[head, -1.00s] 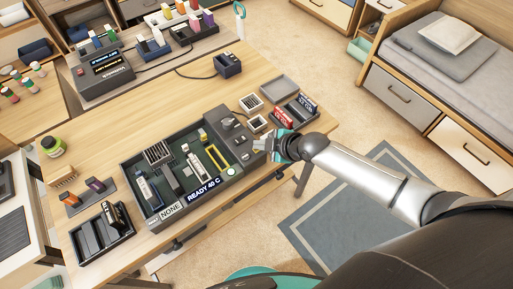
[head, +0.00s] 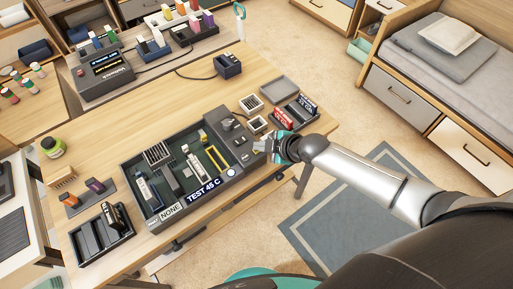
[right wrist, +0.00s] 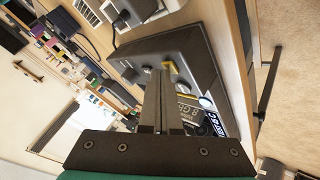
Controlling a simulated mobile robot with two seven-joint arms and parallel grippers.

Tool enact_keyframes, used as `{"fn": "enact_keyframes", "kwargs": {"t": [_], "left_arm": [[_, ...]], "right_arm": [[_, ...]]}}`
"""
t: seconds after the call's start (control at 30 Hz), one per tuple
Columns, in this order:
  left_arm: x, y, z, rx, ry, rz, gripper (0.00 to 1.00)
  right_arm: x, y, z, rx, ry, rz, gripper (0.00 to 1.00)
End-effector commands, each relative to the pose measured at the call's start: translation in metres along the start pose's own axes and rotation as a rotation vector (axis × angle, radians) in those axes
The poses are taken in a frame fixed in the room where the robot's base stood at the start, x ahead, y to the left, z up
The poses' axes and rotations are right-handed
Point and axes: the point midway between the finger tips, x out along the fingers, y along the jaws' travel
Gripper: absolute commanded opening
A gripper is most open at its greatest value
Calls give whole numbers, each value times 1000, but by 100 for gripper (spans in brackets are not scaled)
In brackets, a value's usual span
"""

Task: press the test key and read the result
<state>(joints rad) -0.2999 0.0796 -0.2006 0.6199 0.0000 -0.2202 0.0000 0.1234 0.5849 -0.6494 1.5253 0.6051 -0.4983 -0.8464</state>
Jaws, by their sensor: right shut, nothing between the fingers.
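The grey test unit (head: 224,143) is the right part of a dark tray-like device (head: 130,172) on the wooden desk. Its front display (head: 204,191) reads what looks like "TEST 45 C"; a second label (head: 171,211) reads "NONE". A round pale key (head: 231,172) sits at the front right corner, and it also shows in the right wrist view (right wrist: 205,102). My right gripper (head: 264,147) is shut and empty at the unit's right edge, apart from the round key. Its closed fingers show in the right wrist view (right wrist: 160,85). My left gripper is not in view.
Red and dark blocks (head: 283,118) stand in a holder right of the unit, by an empty grey tray (head: 279,88). A black rack (head: 101,236) is at the desk's left end.

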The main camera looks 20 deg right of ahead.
Motion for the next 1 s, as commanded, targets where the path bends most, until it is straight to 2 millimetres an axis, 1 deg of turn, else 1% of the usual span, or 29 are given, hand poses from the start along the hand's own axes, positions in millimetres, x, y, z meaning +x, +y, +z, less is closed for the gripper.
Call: {"fn": "enact_keyframes", "kwargs": {"t": [0.03,0.2,0.57,0.67,1.0], "left_arm": [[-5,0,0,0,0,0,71],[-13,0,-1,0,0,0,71],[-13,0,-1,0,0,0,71],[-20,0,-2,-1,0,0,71],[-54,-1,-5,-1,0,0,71]], "right_arm": [[-4,3,-2,-1,-1,0,0],[-9,7,-6,-1,0,1,0],[-10,7,-7,-1,0,1,0],[-14,11,-10,-1,0,1,0],[-39,28,-28,-1,1,1,0]]}}
